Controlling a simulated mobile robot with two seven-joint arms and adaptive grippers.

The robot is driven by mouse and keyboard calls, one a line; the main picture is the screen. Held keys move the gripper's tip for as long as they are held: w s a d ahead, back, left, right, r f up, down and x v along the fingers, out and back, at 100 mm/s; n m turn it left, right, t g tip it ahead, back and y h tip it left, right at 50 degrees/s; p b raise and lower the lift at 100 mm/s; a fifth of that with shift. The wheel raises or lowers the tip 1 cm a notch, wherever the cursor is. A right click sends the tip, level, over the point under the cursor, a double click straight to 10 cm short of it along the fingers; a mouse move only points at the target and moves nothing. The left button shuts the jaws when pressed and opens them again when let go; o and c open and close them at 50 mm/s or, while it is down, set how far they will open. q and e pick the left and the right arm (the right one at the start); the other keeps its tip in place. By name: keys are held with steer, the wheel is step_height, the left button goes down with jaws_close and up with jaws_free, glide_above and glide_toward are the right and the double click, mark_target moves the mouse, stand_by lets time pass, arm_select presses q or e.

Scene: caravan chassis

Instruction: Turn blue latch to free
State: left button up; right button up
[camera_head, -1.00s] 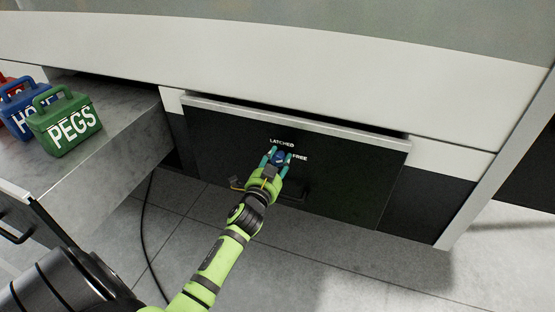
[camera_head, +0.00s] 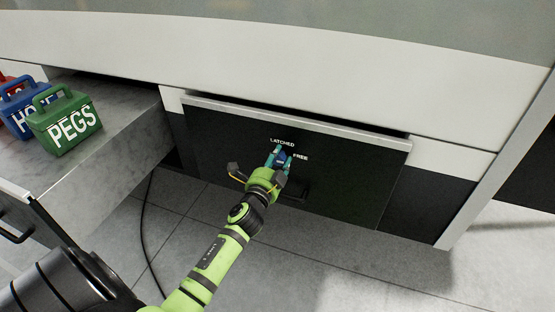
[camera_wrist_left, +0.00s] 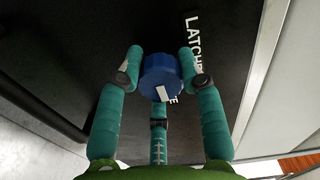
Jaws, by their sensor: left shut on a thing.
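The blue latch (camera_wrist_left: 160,74) is a round knob with a white mark, on a dark front panel (camera_head: 340,180). In the wrist view the white mark lies on the knob's lower side, beside the partly hidden word FREE. My left gripper (camera_head: 279,153) has teal fingers closed around the knob. In the wrist view its fingers (camera_wrist_left: 160,72) stand around the knob on several sides. In the head view the fingers largely cover the knob. The label LATCHED (camera_head: 282,143) is above the knob and FREE (camera_head: 300,157) is to its right. My right gripper is not in view.
A dark handle (camera_head: 294,192) is on the panel below the latch. A grey counter (camera_head: 125,125) at the left holds green PEGS (camera_head: 65,122) and blue (camera_head: 17,112) boxes, with a red one behind. A black cable (camera_head: 146,225) runs down to the tiled floor.

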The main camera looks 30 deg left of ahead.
arm_select(q)
steer(key=shift+w+d+r, duration=0.1)
steer(key=shift+d+r, duration=0.1)
steer(key=shift+r, duration=0.15)
steer(key=o, duration=1.2)
steer(key=shift+c, duration=0.2)
steer(key=shift+d+f, duration=0.1)
steer(key=shift+d, duration=0.05)
steer(key=shift+f, duration=0.15)
steer(key=shift+s, duration=0.25)
steer(key=v, duration=1.1)
steer(key=shift+s, duration=0.25)
